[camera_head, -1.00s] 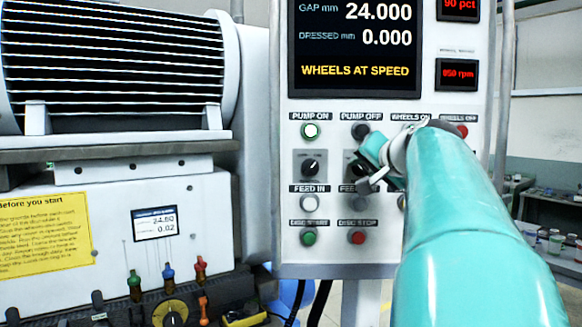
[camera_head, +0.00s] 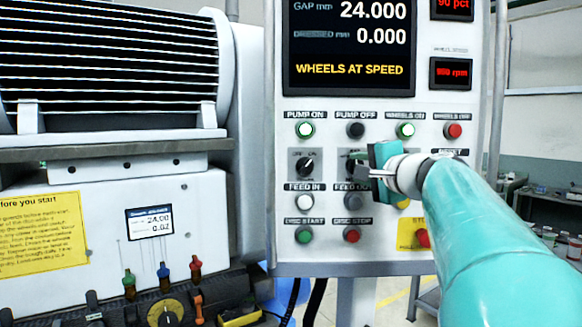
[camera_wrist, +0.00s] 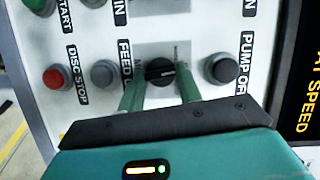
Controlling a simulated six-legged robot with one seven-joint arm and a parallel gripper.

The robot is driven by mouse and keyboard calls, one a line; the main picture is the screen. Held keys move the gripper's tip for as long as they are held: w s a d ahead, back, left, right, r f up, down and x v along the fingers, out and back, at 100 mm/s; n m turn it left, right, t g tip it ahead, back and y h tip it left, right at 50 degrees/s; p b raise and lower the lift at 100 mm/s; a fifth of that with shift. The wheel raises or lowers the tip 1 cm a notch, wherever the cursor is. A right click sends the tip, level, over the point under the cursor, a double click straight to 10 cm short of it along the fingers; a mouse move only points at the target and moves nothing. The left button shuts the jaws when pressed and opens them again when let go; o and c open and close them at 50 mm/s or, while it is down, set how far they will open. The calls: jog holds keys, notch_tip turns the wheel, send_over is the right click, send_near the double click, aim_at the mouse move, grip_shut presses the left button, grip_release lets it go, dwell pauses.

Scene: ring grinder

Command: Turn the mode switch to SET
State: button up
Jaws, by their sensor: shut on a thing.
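The mode switch (camera_wrist: 160,71) is a small black rotary knob with a pale pointer line, in the same column as the PUMP OFF button. In the wrist view its pointer lies roughly toward PUMP OFF. In the head view my gripper (camera_head: 361,173) mostly hides it. My gripper (camera_wrist: 161,80) has one green finger on each side of the knob and is shut on it. The small position labels by the knob are too blurred to read.
A similar knob (camera_head: 306,166) sits to the left. Close by are the PUMP OFF button (camera_head: 355,130), the lit WHEELS ON button (camera_head: 405,130), the DISC STOP button (camera_head: 351,235) and a red stop button (camera_head: 422,239) on yellow. The display (camera_head: 352,50) reads WHEELS AT SPEED.

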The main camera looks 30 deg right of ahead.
jog(key=shift+s+d+m+t, duration=0.1)
jog(key=shift+m+t, duration=0.2)
jog(key=shift+m, duration=0.4)
jog(key=o, duration=0.9)
jog(key=shift+o, duration=0.4)
